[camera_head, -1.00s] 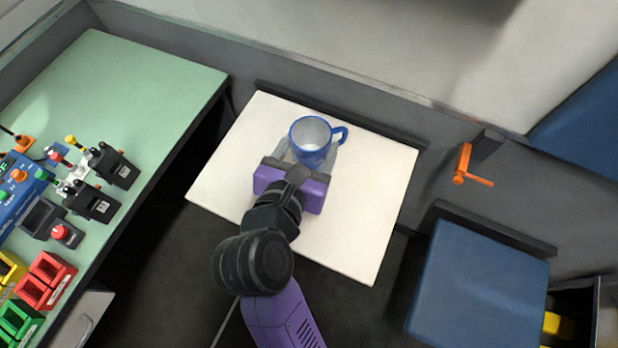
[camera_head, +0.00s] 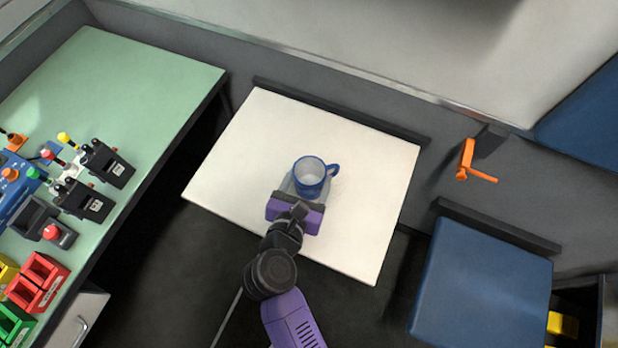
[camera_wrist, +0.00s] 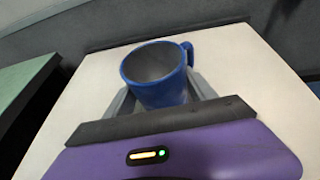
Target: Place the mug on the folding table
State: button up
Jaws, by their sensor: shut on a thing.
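The blue mug (camera_head: 309,181) with a pale grey inside is upright over the middle of the white folding table (camera_head: 260,130). Its handle points right. My gripper (camera_head: 310,190) is shut on the mug, with its purple body on the near side. In the wrist view the mug (camera_wrist: 160,90) sits between the grey fingers, and the table top (camera_wrist: 235,60) spreads out behind it. The mug's base is partly hidden by my gripper, so I cannot tell whether it touches the table.
A green desk (camera_head: 150,90) with control levers and coloured bins (camera_head: 38,280) stands at the left. A blue seat (camera_head: 480,290) is at the right, below an orange crank handle (camera_head: 470,165) on the wall. The table top around the mug is clear.

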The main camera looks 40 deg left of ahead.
jog(key=shift+f, duration=0.1)
jog(key=o, duration=1.6)
jog(key=shift+o, duration=0.2)
jog(key=v, duration=1.2)
